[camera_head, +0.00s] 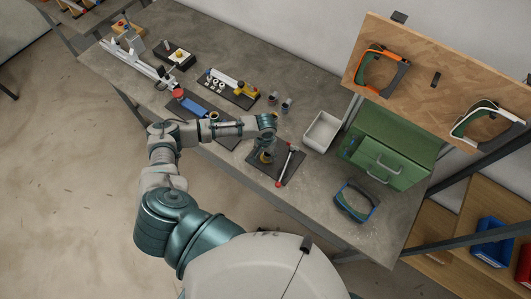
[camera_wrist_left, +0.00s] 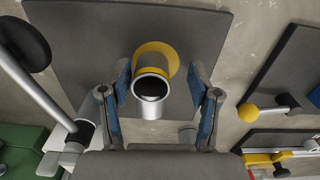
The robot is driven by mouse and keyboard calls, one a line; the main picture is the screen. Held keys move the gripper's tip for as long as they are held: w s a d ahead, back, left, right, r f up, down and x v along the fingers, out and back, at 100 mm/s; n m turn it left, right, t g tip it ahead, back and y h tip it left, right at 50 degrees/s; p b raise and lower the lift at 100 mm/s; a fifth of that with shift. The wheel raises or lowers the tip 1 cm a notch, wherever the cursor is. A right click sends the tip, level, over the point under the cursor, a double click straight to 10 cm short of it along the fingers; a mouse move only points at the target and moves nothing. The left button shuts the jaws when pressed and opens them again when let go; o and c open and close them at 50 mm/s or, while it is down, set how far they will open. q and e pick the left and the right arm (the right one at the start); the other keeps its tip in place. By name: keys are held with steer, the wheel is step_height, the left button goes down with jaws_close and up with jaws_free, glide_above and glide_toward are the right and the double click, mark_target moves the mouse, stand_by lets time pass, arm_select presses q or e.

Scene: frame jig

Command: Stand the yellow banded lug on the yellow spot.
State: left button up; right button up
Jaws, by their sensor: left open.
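A short grey metal lug (camera_wrist_left: 152,108) with a dark open bore shows in the left wrist view, between the fingers of my left gripper (camera_wrist_left: 159,72). A yellow round patch or band (camera_wrist_left: 171,58) shows around its far side; I cannot tell whether this is the lug's band or the yellow spot under it. The fingers are open, one on each side, with gaps to the lug. In the head view my left gripper (camera_head: 267,141) is over the dark mat (camera_head: 290,178), and a bit of yellow (camera_head: 266,157) shows just below it. My right gripper is not in view.
A white bin (camera_head: 322,131) and green cabinet (camera_head: 388,150) stand to the right. Two small grey cylinders (camera_head: 287,104) stand behind.

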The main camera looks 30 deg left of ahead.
arm_select(q)
steer(key=shift+r, duration=0.35)
step_height(320, 180, up, 12)
steer(key=shift+f, duration=0.2)
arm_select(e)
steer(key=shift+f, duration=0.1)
arm_select(q)
steer(key=shift+d+f, duration=0.1)
steer(key=shift+d, duration=0.1)
